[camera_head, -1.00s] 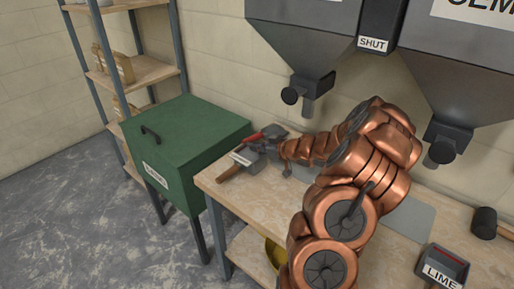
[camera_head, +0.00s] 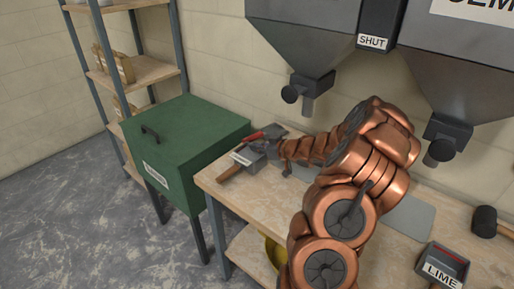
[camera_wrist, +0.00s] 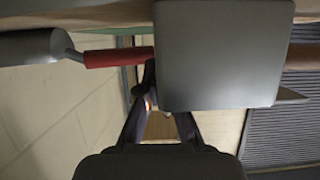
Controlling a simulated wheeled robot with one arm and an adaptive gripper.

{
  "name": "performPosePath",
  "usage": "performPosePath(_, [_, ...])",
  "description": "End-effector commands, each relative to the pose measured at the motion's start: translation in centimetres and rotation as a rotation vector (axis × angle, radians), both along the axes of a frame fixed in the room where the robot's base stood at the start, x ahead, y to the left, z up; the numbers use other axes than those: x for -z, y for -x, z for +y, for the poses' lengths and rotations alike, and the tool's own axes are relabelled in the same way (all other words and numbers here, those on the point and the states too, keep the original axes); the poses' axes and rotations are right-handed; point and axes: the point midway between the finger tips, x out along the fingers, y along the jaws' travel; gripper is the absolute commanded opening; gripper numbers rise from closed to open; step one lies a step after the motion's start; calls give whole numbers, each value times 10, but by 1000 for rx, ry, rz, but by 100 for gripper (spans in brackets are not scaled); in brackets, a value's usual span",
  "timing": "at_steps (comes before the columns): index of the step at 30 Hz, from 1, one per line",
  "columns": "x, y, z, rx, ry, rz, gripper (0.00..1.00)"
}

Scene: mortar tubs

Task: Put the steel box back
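The grey steel box (camera_head: 250,157) with a white label stands at the left end of the wooden bench. In the wrist view a flat grey face, apparently the same box (camera_wrist: 224,55), fills the upper middle. My gripper (camera_head: 268,150) is right at the box, at its right side in the head view. In the wrist view my gripper (camera_wrist: 160,100) has its left finger beside the box's edge. The right fingertip is hidden behind the box. Whether the fingers press on the box cannot be told.
A red-handled tool (camera_wrist: 112,57) lies close to my gripper, and a wooden handle (camera_head: 229,173) lies by the box. A green cabinet (camera_head: 190,140) stands left of the bench. A LIME box (camera_head: 444,268) and a mallet (camera_head: 486,222) are at the right. Grey hoppers (camera_head: 308,45) hang above.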

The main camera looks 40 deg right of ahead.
Motion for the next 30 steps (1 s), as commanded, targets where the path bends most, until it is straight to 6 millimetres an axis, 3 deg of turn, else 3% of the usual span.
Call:
performPosePath(1, [16, 3, 4, -1, -13, 23, 0])
performPosePath(2, [17, 3, 4, -2, -13, 24, 0])
performPosePath(3, [17, 3, 4, -2, -14, 25, 8])
performPosePath(11, [22, 4, 5, -3, -18, 32, 35])
performPosePath(23, [27, 8, 7, -4, -24, 41, 35])
performPosePath(30, [19, 27, 0, 3, -25, 40, 35])
